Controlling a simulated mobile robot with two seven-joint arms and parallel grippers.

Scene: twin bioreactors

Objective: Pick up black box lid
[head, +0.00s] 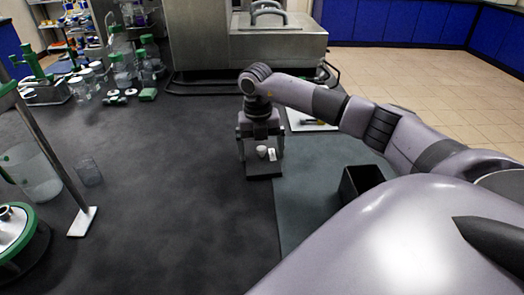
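My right gripper (261,156) points down over the dark counter, with its two fingers spread wide apart. A flat black piece (265,172), which looks like the black box lid, lies just below and between the fingertips. Two small white items (267,153) show between the fingers, above the flat piece. I cannot tell whether the fingertips touch the edges of the lid. An open black box (361,181) stands to the right, partly hidden behind my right arm. My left gripper is not in view.
A grey-green mat (305,185) lies under the box. A white tray (311,119) lies behind my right arm. Green-capped glassware (120,75) stands at the back left. A stand's white base (83,222) and clear beakers are at the left. The counter's middle is clear.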

